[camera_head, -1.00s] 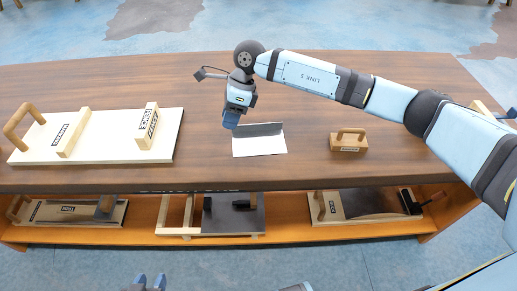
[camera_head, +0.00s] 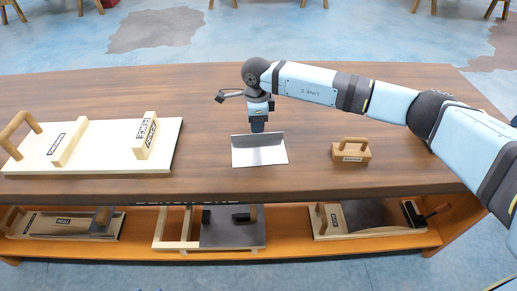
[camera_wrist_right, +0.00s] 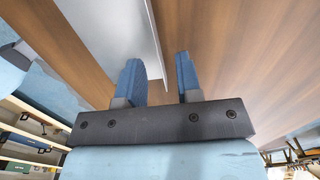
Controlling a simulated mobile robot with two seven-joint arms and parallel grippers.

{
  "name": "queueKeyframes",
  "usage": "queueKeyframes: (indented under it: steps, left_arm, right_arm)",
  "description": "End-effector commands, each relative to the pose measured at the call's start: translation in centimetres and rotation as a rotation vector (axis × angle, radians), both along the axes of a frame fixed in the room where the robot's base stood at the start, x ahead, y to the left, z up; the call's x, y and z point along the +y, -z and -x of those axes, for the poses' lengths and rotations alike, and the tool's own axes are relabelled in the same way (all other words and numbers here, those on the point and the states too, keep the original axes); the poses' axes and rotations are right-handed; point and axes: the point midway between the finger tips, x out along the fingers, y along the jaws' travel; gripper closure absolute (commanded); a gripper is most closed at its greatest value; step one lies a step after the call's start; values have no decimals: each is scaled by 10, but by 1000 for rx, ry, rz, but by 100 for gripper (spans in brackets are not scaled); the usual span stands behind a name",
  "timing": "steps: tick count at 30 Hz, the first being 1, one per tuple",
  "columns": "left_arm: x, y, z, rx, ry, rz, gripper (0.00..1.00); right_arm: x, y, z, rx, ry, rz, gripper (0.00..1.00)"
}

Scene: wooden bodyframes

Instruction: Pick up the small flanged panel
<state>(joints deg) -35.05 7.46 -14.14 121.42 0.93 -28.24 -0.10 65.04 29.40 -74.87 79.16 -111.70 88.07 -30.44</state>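The small flanged panel (camera_head: 262,158) is a pale grey sheet with a darker upright flange along its back edge. It lies on the middle of the wooden table. My right gripper (camera_head: 258,130) points down at the flange, and its fingertips are partly hidden behind it. In the right wrist view, the two blue fingers of the gripper (camera_wrist_right: 161,78) are apart. The thin edge of the panel (camera_wrist_right: 115,28) runs into the gap between them. I cannot tell whether either finger touches it. My left gripper does not show clearly.
A small wooden block with a handle (camera_head: 350,153) stands right of the panel. A large white board with wooden handles (camera_head: 105,158) lies at the left. More framed pieces lie on the lower orange shelf (camera_head: 290,246). The tabletop behind the panel is clear.

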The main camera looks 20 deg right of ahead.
Motion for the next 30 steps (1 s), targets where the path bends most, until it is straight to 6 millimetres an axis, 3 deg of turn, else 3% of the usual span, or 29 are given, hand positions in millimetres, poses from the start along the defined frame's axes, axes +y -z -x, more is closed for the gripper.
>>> queueKeyframes:
  steps: [9, 17, 21, 22, 30]
  left_arm:
    - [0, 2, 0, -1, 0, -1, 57]
    - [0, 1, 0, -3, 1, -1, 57]
    - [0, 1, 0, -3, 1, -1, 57]
    - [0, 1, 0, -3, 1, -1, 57]
    - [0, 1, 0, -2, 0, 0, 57]
  right_arm:
    - [0, 45, 4, 4, 1, 0, 68]
    - [0, 49, 4, 2, 1, 0, 68]
    - [0, 49, 4, 2, 1, 0, 97]
    - [0, 49, 4, 2, 1, 0, 100]
    - [0, 48, 4, 2, 1, 0, 100]
